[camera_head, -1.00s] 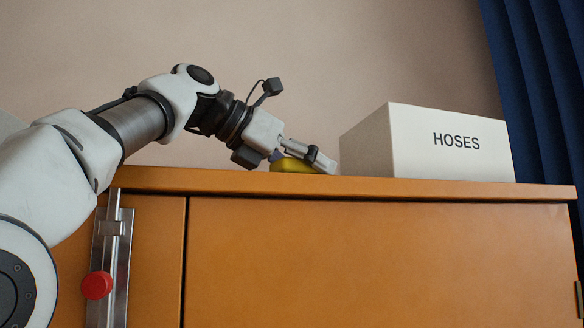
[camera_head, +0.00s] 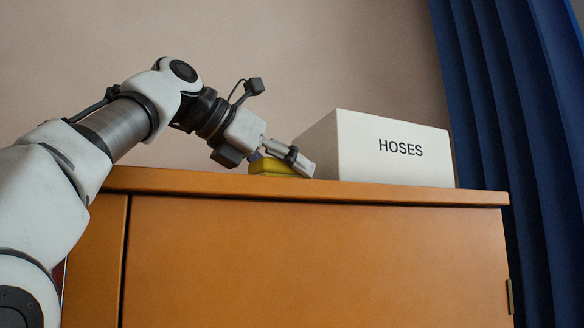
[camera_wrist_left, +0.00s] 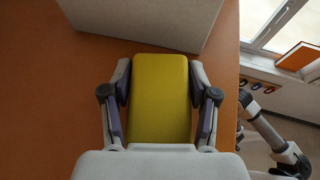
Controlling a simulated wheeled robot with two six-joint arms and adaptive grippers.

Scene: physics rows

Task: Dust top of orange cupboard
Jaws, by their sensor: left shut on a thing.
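The orange cupboard (camera_head: 310,255) fills the lower part of the head view; its top also shows in the left wrist view (camera_wrist_left: 45,90). My left gripper (camera_head: 300,163) is just over the cupboard top, left of the white box. In the left wrist view its two fingers are shut on the sides of a yellow sponge-like block (camera_wrist_left: 160,92). The block (camera_head: 268,167) is low at the cupboard top in the head view; I cannot tell whether it touches. My right gripper is not clearly in view.
A white box marked HOSES (camera_head: 385,155) stands on the cupboard top, close ahead of the yellow block. A blue curtain (camera_head: 500,90) hangs at the right. In the left wrist view a window (camera_wrist_left: 275,25) and an orange object (camera_wrist_left: 298,57) on a sill are at the right.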

